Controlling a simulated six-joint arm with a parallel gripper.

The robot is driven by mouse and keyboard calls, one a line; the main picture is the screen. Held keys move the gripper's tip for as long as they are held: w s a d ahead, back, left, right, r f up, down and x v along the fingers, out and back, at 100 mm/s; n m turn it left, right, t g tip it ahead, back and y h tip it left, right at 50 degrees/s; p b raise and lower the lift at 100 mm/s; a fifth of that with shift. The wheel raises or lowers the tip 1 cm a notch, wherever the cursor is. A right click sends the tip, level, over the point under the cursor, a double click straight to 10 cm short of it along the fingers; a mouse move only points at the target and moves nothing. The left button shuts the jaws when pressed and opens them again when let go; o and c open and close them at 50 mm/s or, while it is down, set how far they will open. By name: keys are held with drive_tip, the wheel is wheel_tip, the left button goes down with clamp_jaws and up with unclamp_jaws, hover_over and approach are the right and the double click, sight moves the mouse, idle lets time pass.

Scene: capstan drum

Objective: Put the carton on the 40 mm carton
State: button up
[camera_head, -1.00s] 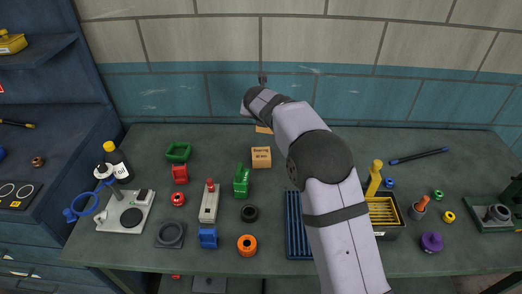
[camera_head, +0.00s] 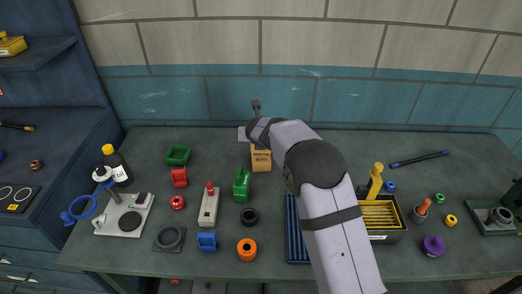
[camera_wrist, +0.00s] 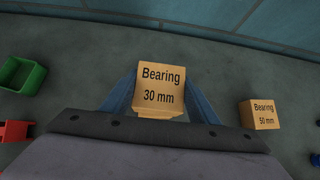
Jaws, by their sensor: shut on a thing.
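My gripper (camera_wrist: 160,98) is shut on an orange carton (camera_wrist: 161,88) marked "Bearing 30 mm", held between its two blue fingers in the wrist view. In the head view my wrist is at the back of the table, just above and behind an orange carton (camera_head: 261,161), whose label is too small to read for certain. I cannot tell whether the held carton touches that one. A carton marked "Bearing 50 mm" (camera_wrist: 264,114) stands apart to the right in the wrist view. No readable 40 mm label shows.
A green bin (camera_head: 178,155) and a red part (camera_head: 180,177) lie left of the carton. A green block (camera_head: 241,184) stands close in front of it. A black tray with yellow slots (camera_head: 381,216) is at right. The tiled wall (camera_head: 225,98) is close behind.

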drive_tip(key=shift+f+b, duration=0.55)
drive_tip(key=shift+f, duration=1.65)
drive_tip(key=shift+f, duration=0.15)
drive_tip(key=shift+f, duration=0.1)
drive_tip(key=o, duration=1.1)
drive_tip(key=shift+r, duration=0.3)
drive_tip(key=b+v, duration=0.1)
drive_tip(key=v, duration=1.1)
drive_tip(key=shift+f, duration=0.1)
